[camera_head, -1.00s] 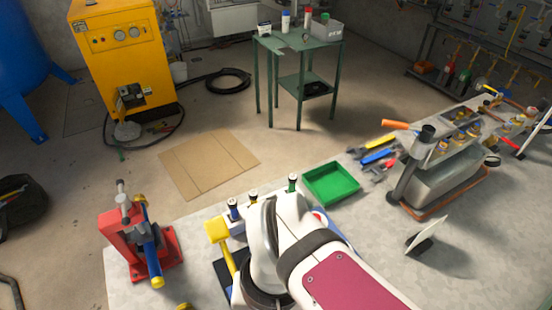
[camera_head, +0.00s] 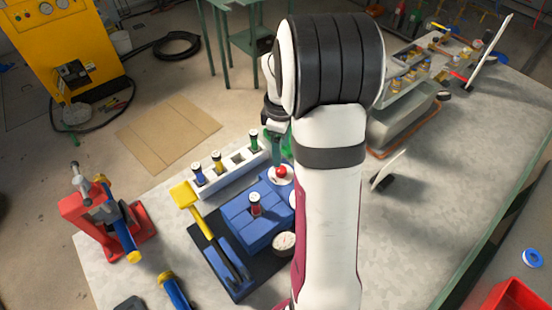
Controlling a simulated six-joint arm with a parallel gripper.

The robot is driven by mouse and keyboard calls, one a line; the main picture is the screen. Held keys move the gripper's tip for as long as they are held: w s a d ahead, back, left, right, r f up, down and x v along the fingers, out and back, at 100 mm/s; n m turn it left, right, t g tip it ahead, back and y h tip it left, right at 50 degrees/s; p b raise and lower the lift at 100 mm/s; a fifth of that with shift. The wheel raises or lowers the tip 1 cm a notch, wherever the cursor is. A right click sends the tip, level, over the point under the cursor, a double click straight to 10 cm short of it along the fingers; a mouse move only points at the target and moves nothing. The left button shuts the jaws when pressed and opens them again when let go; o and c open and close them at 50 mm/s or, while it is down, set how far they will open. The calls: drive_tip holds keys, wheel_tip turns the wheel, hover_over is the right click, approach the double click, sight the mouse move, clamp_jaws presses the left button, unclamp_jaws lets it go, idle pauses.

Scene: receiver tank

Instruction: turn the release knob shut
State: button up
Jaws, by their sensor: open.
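A blue block-shaped pump unit (camera_head: 240,222) sits on a black base plate (camera_head: 238,290) on the bench. A red knob (camera_head: 281,171) on a pale round disc stands at its far right corner; it looks like the release knob, and its turn position cannot be read. A red and dark fitting (camera_head: 255,204) stands on top of the unit. A round white gauge (camera_head: 285,242) is at its near right. A yellow-handled lever (camera_head: 185,195) rises at its left.
A white rack (camera_head: 238,160) with several coloured-top pieces stands behind the unit. A red stand (camera_head: 88,220) with a blue and yellow bar is at left. A white plate on a dark foot (camera_head: 385,175) and a grey tank (camera_head: 410,118) stand at right. Bench surface (camera_head: 440,200) is clear at right.

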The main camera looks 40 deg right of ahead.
sight(281, 169)
wheel_tip(281, 169, down, 8)
drive_tip(key=shift+w+d+f, duration=0.1)
clamp_jaws()
idle(0.4)
